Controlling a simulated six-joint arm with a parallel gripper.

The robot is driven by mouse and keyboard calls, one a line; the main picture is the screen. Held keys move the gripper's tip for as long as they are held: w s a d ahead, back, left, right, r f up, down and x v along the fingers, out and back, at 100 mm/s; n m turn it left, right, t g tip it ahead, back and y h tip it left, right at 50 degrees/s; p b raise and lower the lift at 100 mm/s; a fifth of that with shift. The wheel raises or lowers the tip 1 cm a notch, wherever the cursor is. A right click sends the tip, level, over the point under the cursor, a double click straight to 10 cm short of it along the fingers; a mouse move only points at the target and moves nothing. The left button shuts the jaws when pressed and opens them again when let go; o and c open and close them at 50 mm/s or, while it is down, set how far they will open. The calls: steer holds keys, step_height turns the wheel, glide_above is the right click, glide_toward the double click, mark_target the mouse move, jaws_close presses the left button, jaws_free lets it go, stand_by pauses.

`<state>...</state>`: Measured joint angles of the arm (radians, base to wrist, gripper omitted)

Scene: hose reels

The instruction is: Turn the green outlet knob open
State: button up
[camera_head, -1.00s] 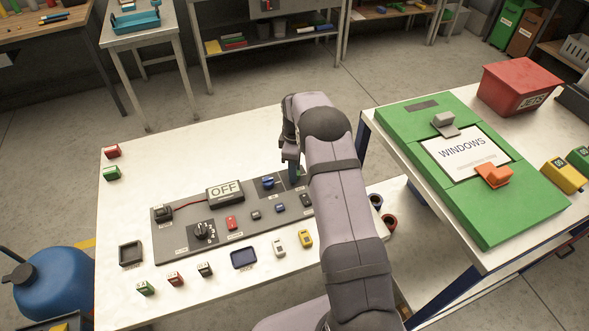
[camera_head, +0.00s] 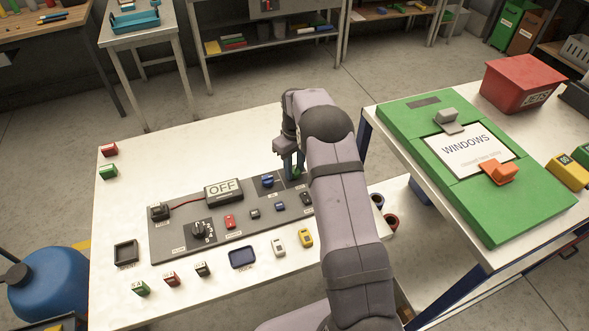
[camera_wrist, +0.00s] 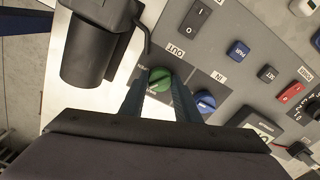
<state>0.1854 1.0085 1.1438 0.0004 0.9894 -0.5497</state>
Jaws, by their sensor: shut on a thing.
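The green outlet knob (camera_wrist: 159,80) sits on the grey panel beside the OUT label in the wrist view. My gripper (camera_wrist: 162,92) is over it, with a finger on each side, shut on the knob. In the head view my gripper (camera_head: 291,168) reaches down at the panel's far right corner, and the arm hides most of the green knob. The blue knob (camera_wrist: 205,101) by the IN label is just beside it; it also shows in the head view (camera_head: 268,181).
The grey panel (camera_head: 185,250) carries an OFF display (camera_head: 224,189), a black dial (camera_head: 200,231) and several buttons. Small coloured blocks lie along the white table's front. A green WINDOWS board (camera_head: 480,160) lies on the right-hand table.

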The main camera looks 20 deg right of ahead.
mark_target(294, 170)
steer(key=m+b, duration=0.1)
steer(key=m, duration=0.4)
steer(key=shift+m, duration=0.3)
steer(key=m, duration=0.5)
steer(key=shift+m, duration=0.3)
steer(key=o, duration=1)
steer(key=shift+o, duration=0.2)
steer(key=shift+r, duration=0.1)
steer(key=shift+r+b, duration=1.15)
steer(key=shift+r, duration=2.5)
